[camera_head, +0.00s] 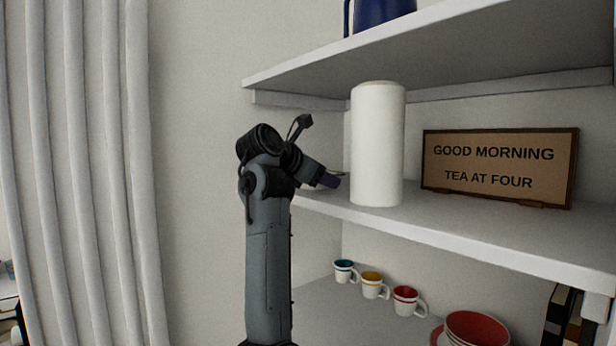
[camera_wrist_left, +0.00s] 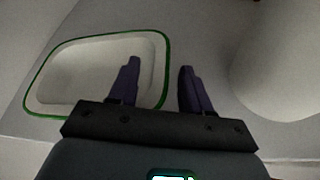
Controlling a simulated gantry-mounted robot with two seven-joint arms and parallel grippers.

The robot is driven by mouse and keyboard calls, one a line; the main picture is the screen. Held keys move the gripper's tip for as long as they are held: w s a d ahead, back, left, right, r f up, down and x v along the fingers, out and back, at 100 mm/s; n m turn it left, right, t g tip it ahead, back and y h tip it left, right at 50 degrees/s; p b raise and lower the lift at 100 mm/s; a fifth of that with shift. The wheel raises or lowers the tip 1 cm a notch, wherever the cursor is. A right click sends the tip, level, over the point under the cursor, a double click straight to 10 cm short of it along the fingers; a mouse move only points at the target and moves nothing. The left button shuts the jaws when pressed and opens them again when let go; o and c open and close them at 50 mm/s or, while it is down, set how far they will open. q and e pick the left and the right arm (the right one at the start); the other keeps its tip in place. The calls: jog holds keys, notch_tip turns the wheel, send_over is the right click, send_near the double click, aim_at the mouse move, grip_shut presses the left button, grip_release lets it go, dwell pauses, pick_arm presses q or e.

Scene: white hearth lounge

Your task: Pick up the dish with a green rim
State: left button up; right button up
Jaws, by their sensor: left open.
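The dish with a green rim (camera_wrist_left: 85,75) is white and rounded-rectangular. In the left wrist view it fills the left half, on the white surface. My left gripper (camera_wrist_left: 158,66) is open, with one dark purple finger over the dish's inside and the other beyond its right rim, so the fingers straddle that edge in the picture. I cannot tell if they touch it. In the head view, my left gripper (camera_head: 329,181) is at the middle shelf's left end. My right gripper is not in view.
A tall white cylinder (camera_head: 377,145) stands close right of the gripper on the middle shelf (camera_head: 480,225). A sign (camera_head: 498,167) stands farther right. The upper shelf (camera_head: 430,55) overhangs. Small cups (camera_head: 371,285) and a red-lined bowl (camera_head: 474,329) are below.

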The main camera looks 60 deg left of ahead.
pick_arm(q)
jog(key=shift+w+f, duration=0.25)
jog(key=shift+w, duration=0.3)
jog(key=shift+c, duration=0.4)
jog(key=shift+a, duration=0.1)
grip_shut()
